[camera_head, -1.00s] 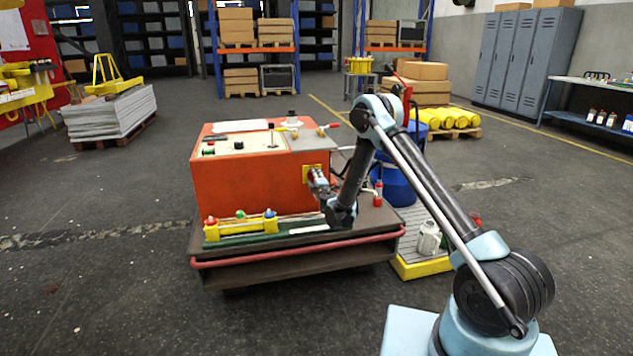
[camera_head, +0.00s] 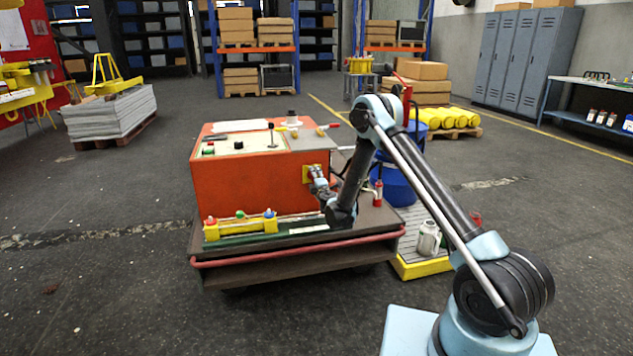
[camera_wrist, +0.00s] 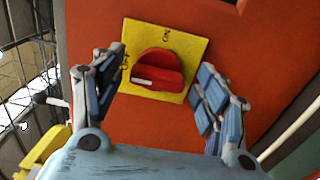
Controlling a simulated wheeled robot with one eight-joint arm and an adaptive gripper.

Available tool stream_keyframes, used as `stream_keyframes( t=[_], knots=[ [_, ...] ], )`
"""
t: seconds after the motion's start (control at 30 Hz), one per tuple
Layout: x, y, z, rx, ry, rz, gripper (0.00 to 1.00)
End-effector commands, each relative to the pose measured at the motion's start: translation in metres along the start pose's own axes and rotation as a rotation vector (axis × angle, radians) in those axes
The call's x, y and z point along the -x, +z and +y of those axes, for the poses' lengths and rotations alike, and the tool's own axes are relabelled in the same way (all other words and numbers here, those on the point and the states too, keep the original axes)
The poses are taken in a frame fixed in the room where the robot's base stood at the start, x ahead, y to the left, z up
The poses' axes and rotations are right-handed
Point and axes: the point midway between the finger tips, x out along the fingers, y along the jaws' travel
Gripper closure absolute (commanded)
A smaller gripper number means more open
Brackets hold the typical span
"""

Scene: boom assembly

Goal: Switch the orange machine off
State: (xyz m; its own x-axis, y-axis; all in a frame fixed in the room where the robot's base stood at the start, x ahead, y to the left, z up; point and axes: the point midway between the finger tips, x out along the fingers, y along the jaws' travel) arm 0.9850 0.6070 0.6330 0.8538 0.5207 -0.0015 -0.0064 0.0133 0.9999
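The orange machine (camera_head: 240,185) stands on a dark cart in the head view. In the wrist view, the yellow plate (camera_wrist: 195,48) carries a red rotary knob (camera_wrist: 165,62). ON is lettered at the plate's top and OFF at its left edge. The knob's white mark points left, close to the OFF lettering. My gripper (camera_wrist: 160,72) is open, with one finger on each side of the knob. I cannot tell whether the fingers touch it.
The cart (camera_head: 300,262) has a red front rail. A yellow holder with coloured buttons (camera_head: 240,226) sits on its front edge. A blue barrel (camera_head: 398,180) and a yellow-edged platform (camera_head: 424,268) with a metal canister stand to the right. The floor in front is clear.

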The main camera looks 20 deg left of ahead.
Motion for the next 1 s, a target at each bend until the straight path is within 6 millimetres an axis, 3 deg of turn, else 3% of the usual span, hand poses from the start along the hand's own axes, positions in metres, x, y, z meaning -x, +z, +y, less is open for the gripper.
stream_keyframes(
  t=[0.37, 0.7, 1.0],
  knots=[
    [0.006, -0.001, 0.0, 0.0, 0.0, 0.002, 0.32],
    [0.054, 0.0, 0.0, 0.0, -0.001, 0.003, 0.32],
    [0.073, 0.0, -0.001, 0.0, -0.001, 0.002, 0.32]
  ],
)
